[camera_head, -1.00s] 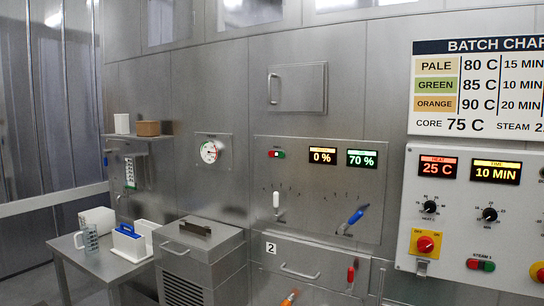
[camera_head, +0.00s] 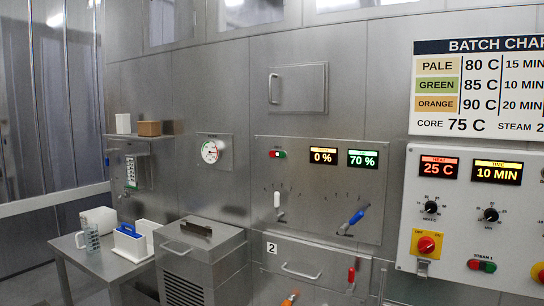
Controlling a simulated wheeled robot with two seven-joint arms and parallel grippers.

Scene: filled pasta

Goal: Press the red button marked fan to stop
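A small red and green button pair (camera_head: 277,154) sits at the upper left of the steel control panel (camera_head: 318,225) on the wall. The red half is on the left. The small label above the pair is too small to read. Another red and green pair (camera_head: 482,265) sits low on the white panel (camera_head: 445,215) at the right, under a label that reads STEAM 1. Neither of my grippers shows in this view, and nothing covers either button pair.
Displays read 0 % (camera_head: 323,155) and 70 % (camera_head: 361,158). A white-handled lever (camera_head: 277,202) and a blue-handled lever (camera_head: 356,217) stick out below. A steel bin (camera_head: 200,255) and side table (camera_head: 75,257) stand at the left.

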